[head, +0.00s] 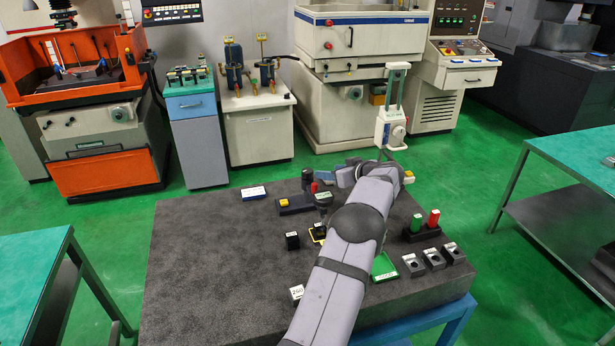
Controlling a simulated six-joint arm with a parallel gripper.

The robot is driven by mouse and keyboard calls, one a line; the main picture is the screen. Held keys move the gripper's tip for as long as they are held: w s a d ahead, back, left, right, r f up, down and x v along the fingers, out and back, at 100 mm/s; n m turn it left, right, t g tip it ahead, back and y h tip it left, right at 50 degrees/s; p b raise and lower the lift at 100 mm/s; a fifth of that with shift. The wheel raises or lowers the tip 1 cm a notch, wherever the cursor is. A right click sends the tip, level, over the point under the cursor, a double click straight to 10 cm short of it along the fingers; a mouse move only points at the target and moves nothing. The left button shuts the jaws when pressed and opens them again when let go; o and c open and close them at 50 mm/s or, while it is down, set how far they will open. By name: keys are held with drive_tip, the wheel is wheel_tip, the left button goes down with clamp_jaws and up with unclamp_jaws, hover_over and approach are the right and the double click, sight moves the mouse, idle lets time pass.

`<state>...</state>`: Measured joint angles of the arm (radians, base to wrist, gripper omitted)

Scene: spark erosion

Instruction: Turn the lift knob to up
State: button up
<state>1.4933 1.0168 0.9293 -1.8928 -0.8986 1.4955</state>
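A white upright device (391,124) with a tall slotted frame stands at the back edge of the dark granite table (215,270). A round grey knob (398,136) shows on its front. I cannot tell for sure whether this is the lift knob, and no up mark is readable. My arm reaches from the bottom of the head view to the table's back edge.
Left of my arm are a black post (307,178), a dark bar with a yellow button (284,203), and a small black block (292,240). The table's left part is clear.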

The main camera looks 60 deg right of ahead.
drive_tip(key=s+d+f+m+g+h+b, duration=0.1)
drive_tip(key=s+d+m+g+h+b, duration=0.1)
drive_tip(key=d+m+g+h, duration=0.25)
drive_tip(key=s+r+m+g+h+b, duration=0.3)
drive_tip(key=r+m+g+h, duration=0.1)
drive_tip(key=r+m+g, duration=0.15)
drive_tip(key=s+r+m+g+h+b, duration=0.2)
drive_tip(key=s+r+m+g+h, duration=0.15)
drive_tip(key=r+m, duration=0.35)
drive_tip(key=n+g+y+b, duration=0.1)
drive_tip(key=n+g+b, duration=0.1)
drive_tip(key=g+b, duration=0.1)
approach(303, 174)
drive_tip(key=x, duration=0.4)
drive_tip(key=shift+p+x, duration=1.55)
drive_tip(key=shift+x, duration=1.45)
